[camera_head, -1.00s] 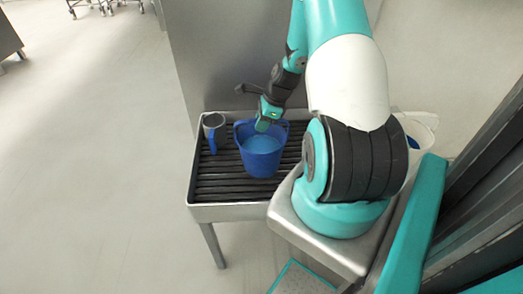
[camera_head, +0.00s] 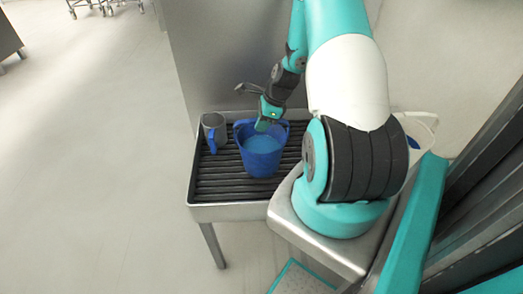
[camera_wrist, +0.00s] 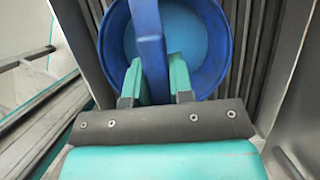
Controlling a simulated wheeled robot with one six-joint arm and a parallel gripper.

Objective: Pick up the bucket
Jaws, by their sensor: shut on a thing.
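The blue bucket (camera_head: 262,160) stands upright on the slatted rack and holds a lighter blue liquid. In the wrist view the bucket (camera_wrist: 215,75) fills the upper middle, with its blue handle (camera_wrist: 148,40) crossing over the opening. My gripper (camera_head: 264,124) is over the bucket's rim in the head view. In the wrist view its two teal fingers (camera_wrist: 156,78) are shut on the handle, one on each side. The exact contact at the fingertips is partly hidden.
The metal rack (camera_head: 232,212) has dark slats and a raised rim. A grey jug with a blue handle (camera_head: 214,130) stands left of the bucket. A metal panel (camera_head: 225,60) rises behind the rack. A white container (camera_head: 420,130) is at the right, partly hidden by my arm. Open floor lies left.

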